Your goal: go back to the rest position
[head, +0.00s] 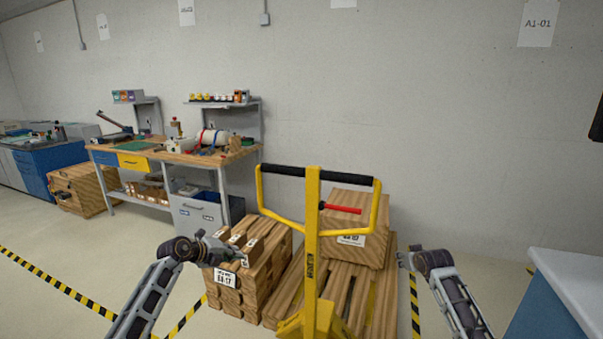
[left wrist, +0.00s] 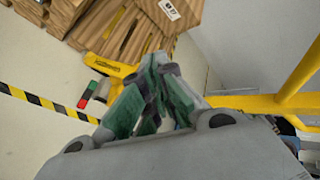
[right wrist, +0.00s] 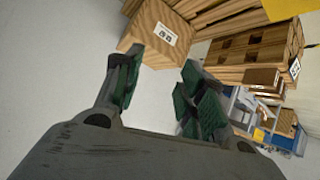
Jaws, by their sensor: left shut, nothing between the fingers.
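My left gripper (head: 240,259) is at the end of the left arm, in front of the stacked wooden crates in the head view. In the left wrist view its green-padded fingers (left wrist: 163,68) come together at the tips with nothing between them. My right gripper (head: 404,259) is on the right of the yellow pallet jack (head: 312,235), seen nearly edge-on in the head view.
Wooden crates (head: 262,262) and a larger wooden box (head: 352,215) stand by the jack. A workbench (head: 130,158) with tools is at the back left. A blue cabinet with a pale top (head: 570,280) is close on the right. Striped tape (head: 50,282) marks the open floor at left.

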